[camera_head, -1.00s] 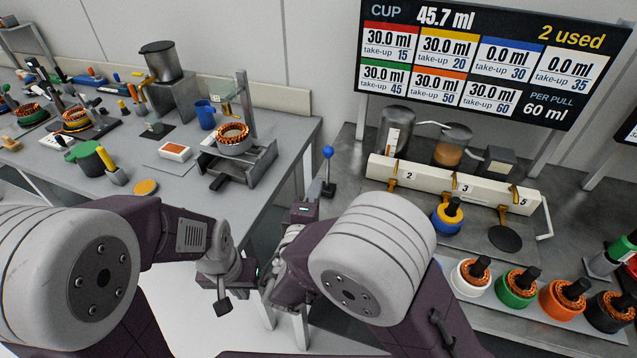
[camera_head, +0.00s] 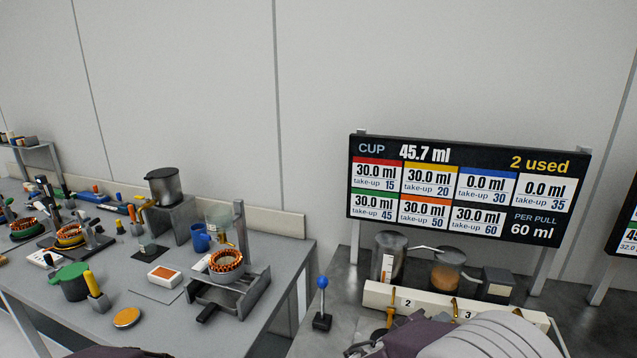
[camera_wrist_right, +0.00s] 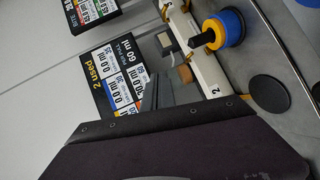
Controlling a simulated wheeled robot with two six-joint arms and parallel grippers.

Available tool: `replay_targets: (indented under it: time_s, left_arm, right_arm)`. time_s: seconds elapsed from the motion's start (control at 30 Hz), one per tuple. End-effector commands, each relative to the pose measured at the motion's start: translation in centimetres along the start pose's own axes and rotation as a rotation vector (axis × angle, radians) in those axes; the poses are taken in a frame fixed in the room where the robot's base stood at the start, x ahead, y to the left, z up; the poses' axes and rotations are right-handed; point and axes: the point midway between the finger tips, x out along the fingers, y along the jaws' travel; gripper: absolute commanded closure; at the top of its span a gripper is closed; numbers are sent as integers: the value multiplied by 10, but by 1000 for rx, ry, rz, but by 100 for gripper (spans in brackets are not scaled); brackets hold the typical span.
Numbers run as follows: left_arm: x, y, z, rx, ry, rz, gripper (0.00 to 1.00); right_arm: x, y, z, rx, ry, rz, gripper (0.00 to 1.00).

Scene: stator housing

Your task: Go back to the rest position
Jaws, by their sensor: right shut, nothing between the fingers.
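My right gripper (camera_wrist_right: 156,93) shows in the right wrist view as grey fingers close together, with nothing seen between them. Behind it are the display board and the white numbered rail. In the head view my right arm comes up at the bottom edge, right of centre, in front of the rail, and most of it is cut off. My left gripper is out of the picture; only a dark strip of my left arm shows at the bottom edge.
The left bench holds a metal stand with a copper-wound stator (camera_head: 226,262), a blue mug (camera_head: 201,238) and a green-lidded pot (camera_head: 72,281). On the right bench are a blue-knobbed lever (camera_head: 322,283) and the numbered rail (camera_head: 377,293).

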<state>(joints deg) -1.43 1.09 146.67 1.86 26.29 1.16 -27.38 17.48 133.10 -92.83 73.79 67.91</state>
Motion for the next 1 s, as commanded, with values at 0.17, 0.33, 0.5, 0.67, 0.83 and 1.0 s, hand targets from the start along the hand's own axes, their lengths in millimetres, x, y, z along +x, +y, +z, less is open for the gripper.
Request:
replay_targets:
  time_s: [0.17, 0.33, 0.5, 0.67, 0.83, 1.0]
  left_arm:
    - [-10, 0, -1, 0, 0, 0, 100]
    - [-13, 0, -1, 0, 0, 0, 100]
    - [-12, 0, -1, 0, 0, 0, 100]
    - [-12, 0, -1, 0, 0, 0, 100]
    - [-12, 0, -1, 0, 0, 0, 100]
    - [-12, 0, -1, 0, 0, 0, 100]
  right_arm:
    - [0, -40, 155, 138, -527, -368, 100]
    - [-80, -121, 185, 405, -751, -885, 100]
    - [-122, -161, 128, 580, -620, -1186, 100]
    - [-118, -163, 105, 545, -464, -1234, 100]
    - [-119, -163, 105, 527, -454, -1237, 100]
    - [-119, -163, 105, 526, -455, -1236, 100]
